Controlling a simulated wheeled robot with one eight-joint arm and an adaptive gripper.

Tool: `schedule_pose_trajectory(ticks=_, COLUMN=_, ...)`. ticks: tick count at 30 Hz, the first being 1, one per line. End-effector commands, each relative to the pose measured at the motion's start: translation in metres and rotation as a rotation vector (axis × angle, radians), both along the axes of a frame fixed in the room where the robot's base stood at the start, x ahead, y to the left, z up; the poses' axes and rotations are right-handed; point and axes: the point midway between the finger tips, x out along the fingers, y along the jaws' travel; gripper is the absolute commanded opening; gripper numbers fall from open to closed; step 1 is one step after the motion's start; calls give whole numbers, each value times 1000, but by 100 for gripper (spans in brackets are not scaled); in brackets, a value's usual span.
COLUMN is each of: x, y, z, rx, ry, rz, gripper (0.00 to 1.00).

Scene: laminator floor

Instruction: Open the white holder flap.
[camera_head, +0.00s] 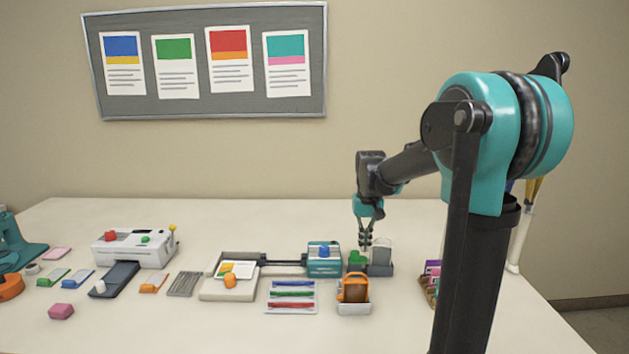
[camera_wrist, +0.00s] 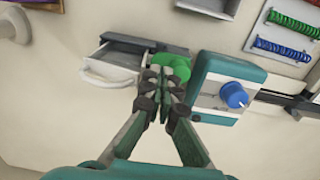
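The white holder flap (camera_head: 382,250) stands as a pale upright panel on a dark grey base at the right of the bench row. In the wrist view the holder shows as a white box with a curved rim or handle (camera_wrist: 98,79) beside a dark grey bar (camera_wrist: 140,41). A green knob-like piece (camera_wrist: 180,66) sits next to it. My gripper (camera_wrist: 159,82) is above this spot, its fingertips drawn close together just short of the green piece, with nothing visible between them. In the head view my gripper (camera_head: 365,240) is just left of the flap. I cannot tell whether it touches anything.
A teal box with a blue knob (camera_head: 324,259) stands close on the left. An orange item in a white tray (camera_head: 353,296) is in front. A rack of coloured coils (camera_head: 291,296) and a white machine (camera_head: 133,248) lie further left. Bare table lies behind.

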Motion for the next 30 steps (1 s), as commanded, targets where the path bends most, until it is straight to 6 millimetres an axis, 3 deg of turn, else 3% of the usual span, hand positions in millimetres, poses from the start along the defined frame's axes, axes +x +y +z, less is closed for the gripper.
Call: schedule_pose_trajectory(ticks=30, x=0, y=-16, z=5, rx=-3, ry=0, rz=-2, gripper=0)
